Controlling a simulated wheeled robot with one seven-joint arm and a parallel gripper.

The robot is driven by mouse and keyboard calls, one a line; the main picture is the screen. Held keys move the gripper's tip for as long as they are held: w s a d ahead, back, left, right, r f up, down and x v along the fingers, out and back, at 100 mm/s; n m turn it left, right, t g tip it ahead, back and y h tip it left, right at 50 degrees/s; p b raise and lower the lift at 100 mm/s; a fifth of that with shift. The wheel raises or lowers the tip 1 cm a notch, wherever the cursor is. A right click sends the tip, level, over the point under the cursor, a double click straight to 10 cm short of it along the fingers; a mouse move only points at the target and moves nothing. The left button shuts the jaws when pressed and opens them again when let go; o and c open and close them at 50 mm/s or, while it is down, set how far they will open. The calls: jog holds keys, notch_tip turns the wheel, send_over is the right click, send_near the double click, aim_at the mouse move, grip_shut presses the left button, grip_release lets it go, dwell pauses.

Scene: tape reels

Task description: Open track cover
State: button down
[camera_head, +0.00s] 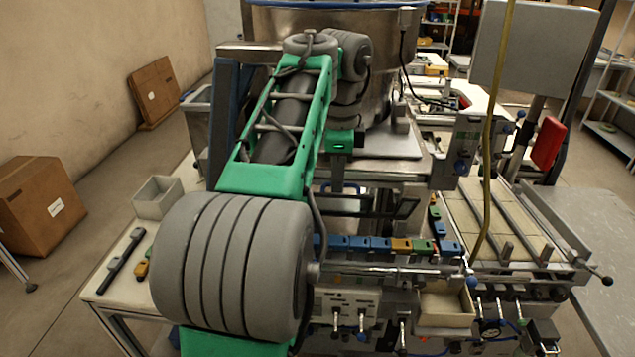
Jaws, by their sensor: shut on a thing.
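My green and grey arm reaches up and over, then bends down toward the machine's middle. My gripper (339,184) is at its lower end, below the green wrist part, small and partly hidden by the arm. It is shut on the track cover, at a dark frame-like part (403,209) that stands above the row of coloured blocks. The exact contact between fingers and cover is too small to make out. The track (372,247) with blue, yellow and green blocks runs left to right below; its left end is hidden behind my large grey shoulder joint.
A large steel bowl (400,70) stands behind the arm. A yellow hose (487,150) hangs at the right of the track. A beige bin (446,305) sits in front. Another bin (158,197) is on the left table. Cardboard boxes (40,205) stand on the floor.

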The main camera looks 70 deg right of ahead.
jog(key=shift+w+d+f+p, duration=0.1)
jog(key=shift+w+d+p, duration=0.15)
jog(key=shift+d, duration=0.65)
jog(key=shift+w+d+f+p, duration=0.15)
jog(key=shift+d+p, duration=0.1)
jog(key=shift+d, duration=0.65)
jog(key=c, duration=1.6)
grip_release()
jog(key=shift+d+r, duration=0.1)
jog(key=shift+r, duration=0.05)
jog(key=shift+c, duration=0.2)
jog(key=shift+o, duration=0.7)
jog(key=shift+r, duration=0.15)
jog(key=shift+r, duration=0.1)
